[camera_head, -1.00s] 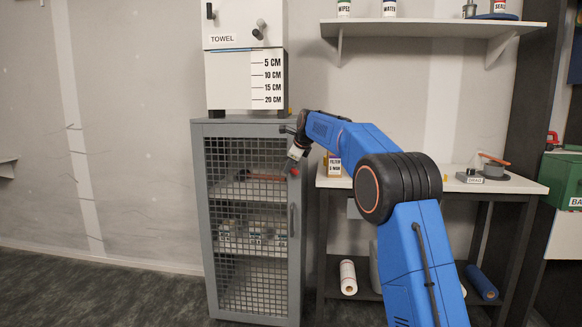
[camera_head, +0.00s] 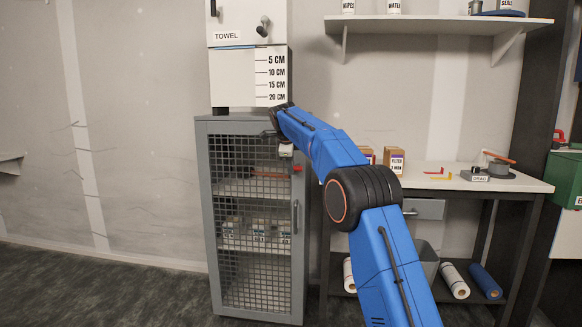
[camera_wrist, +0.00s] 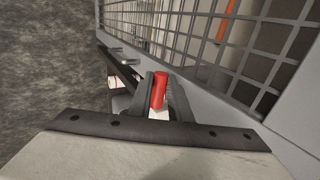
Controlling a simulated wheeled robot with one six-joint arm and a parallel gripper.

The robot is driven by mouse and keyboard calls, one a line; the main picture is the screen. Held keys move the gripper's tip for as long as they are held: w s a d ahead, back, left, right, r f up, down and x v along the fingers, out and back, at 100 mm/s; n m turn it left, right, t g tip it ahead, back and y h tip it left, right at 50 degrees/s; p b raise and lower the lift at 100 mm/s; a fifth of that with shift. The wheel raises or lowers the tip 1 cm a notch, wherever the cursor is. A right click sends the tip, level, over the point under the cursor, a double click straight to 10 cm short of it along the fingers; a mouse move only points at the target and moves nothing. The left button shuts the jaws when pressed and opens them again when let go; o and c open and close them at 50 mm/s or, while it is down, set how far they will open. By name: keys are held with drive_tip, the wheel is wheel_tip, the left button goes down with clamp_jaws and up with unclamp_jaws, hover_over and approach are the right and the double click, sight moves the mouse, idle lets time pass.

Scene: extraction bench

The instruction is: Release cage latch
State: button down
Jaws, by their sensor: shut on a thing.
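The grey cage (camera_head: 202,215) is a tall cabinet with a mesh door (camera_head: 228,210), which looks closed. Its latch (camera_head: 297,168) is a small red piece at the door's upper right edge. The red latch also shows upright in the wrist view (camera_wrist: 158,91), between the two dark fingers. My gripper (camera_wrist: 160,84) is shut on the latch, with a finger on each side. In the head view my wrist hangs in front of the cage's upper right corner, and the fingers are too small to make out there. The lower part of the latch is hidden.
A vertical handle (camera_head: 295,217) is on the door's right edge, below the latch. A white towel dispenser (camera_head: 232,75) stands on top of the cage. A bench (camera_head: 440,178) with small boxes is to the right. Floor at left is clear.

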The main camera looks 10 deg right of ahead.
drive_tip(key=c, duration=1.7)
unclamp_jaws()
drive_tip(key=shift+f, duration=0.1)
drive_tip(key=shift+o, duration=0.2)
drive_tip(key=v, duration=1.7)
drive_tip(key=shift+r, duration=0.25)
drive_tip(key=shift+s+a, duration=0.1)
